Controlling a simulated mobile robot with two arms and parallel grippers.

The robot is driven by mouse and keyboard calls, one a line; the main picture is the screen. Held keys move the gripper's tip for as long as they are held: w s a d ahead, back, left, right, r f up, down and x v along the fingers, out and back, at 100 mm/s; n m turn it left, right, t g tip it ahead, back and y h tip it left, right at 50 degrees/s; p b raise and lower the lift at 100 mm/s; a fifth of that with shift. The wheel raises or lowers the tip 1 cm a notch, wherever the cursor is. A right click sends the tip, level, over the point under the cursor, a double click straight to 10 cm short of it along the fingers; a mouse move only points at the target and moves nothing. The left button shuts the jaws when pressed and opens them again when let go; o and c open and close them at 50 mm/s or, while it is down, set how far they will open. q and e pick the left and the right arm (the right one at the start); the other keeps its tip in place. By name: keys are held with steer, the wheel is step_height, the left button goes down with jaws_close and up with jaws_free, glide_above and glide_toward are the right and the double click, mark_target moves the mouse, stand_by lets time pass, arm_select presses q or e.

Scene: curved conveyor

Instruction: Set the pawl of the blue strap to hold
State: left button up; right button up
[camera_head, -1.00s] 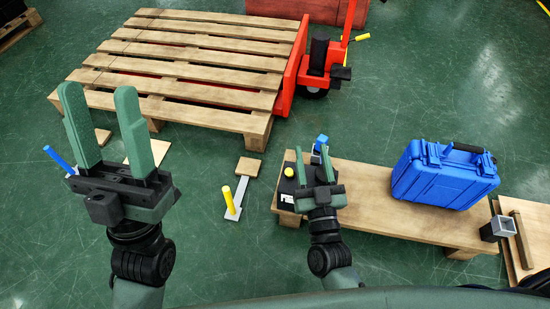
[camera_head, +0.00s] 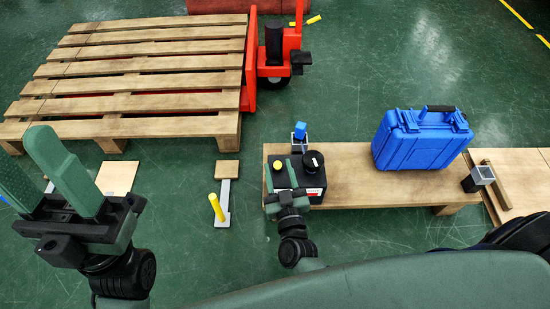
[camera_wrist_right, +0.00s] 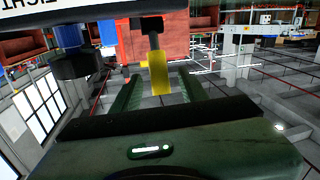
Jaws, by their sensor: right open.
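No strap shows plainly. A blue block (camera_head: 300,130) stands on a grey mount (camera_head: 299,141) at the bench's far edge. A blue lever (camera_head: 4,200) shows at the far left edge. I cannot tell which is the strap's pawl. My right gripper (camera_head: 279,163) is open over a black box (camera_head: 311,179), its fingers either side of a yellow knob (camera_head: 278,165) in the head view. In the right wrist view a yellow piece (camera_wrist_right: 159,75) shows between the open fingers, apparently untouched. My left gripper (camera_head: 22,150) is open and empty at left, away from the bench.
A yellow lever (camera_head: 216,207) stands on a floor plate. A wooden pallet (camera_head: 140,80) and a red pallet jack (camera_head: 292,45) are behind. Floor between pallet and bench is clear.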

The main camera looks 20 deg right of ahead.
steer(key=shift+w+d+b, duration=0.15)
steer(key=shift+w+b, duration=0.15)
steer(key=shift+w, duration=0.85)
steer(key=shift+w+d+b, duration=0.1)
steer(key=shift+w+b, duration=0.15)
steer(key=shift+w, duration=0.9)
jaws_close()
